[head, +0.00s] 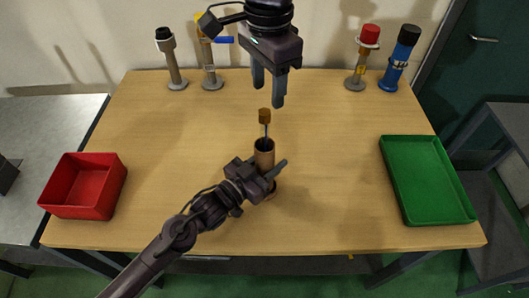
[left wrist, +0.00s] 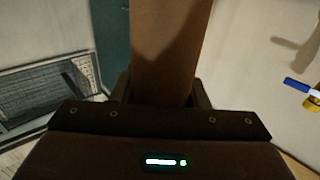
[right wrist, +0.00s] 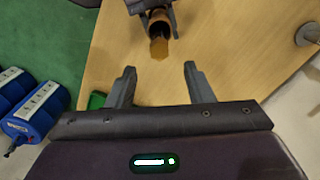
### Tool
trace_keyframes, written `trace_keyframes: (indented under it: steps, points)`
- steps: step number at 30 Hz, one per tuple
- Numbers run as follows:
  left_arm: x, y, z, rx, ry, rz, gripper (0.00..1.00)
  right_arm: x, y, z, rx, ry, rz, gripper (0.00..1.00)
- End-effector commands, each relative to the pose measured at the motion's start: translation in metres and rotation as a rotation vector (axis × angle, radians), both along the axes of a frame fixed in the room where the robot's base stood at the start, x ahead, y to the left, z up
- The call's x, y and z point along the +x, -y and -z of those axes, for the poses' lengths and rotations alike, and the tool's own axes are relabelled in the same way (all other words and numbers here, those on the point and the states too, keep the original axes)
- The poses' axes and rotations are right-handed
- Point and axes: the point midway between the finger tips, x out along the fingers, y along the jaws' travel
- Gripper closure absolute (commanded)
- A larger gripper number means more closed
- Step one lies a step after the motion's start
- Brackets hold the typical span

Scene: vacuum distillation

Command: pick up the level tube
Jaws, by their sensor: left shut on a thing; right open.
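A brown open-topped tube (head: 264,159) stands upright near the middle of the table. My left gripper (head: 270,178) is shut around it, and the tube fills the left wrist view (left wrist: 163,50). A thin rod (head: 265,132) with an amber-brown cap (head: 264,116) stands up out of the tube's mouth. I cannot tell for sure which of these is the level tube. My right gripper (head: 268,93) is open and empty above and behind the cap, apart from it. In the right wrist view the cap (right wrist: 159,47) lies beyond the gap between the open fingers.
A black-capped post (head: 173,62) and a yellow-topped post with a blue handle (head: 209,62) stand at the back left. A red-topped post (head: 361,58) and a blue cylinder (head: 399,60) stand at the back right. A red bin (head: 83,208) is left, a green tray (head: 468,207) right.

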Motion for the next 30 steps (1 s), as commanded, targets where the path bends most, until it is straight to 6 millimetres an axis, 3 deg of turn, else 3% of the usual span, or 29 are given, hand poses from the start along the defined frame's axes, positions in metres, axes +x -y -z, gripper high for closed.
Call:
trace_keyframes:
  steps: [3, 11, 20, 27, 30]
  points:
    - [0.000, 0.000, 0.000, 0.000, 0.000, 0.000, 1.00, -0.001, 0.000, 0.018, -0.001, -0.003, -0.001, 0.53]
    - [0.000, 0.000, 0.000, 0.000, 0.000, 0.000, 1.00, -0.001, 0.000, 0.034, 0.000, -0.001, 0.001, 0.53]
    - [0.000, 0.000, 0.000, 0.000, 0.000, 0.000, 1.00, -0.001, 0.000, 0.076, 0.001, -0.003, 0.001, 0.53]
    - [0.000, 0.000, 0.000, 0.000, 0.000, 0.000, 1.00, 0.000, 0.000, 0.079, 0.001, 0.000, 0.002, 0.53]
    - [0.000, 0.000, 0.000, 0.000, 0.000, 0.000, 1.00, 0.000, 0.000, 0.079, 0.001, 0.000, 0.002, 0.65]
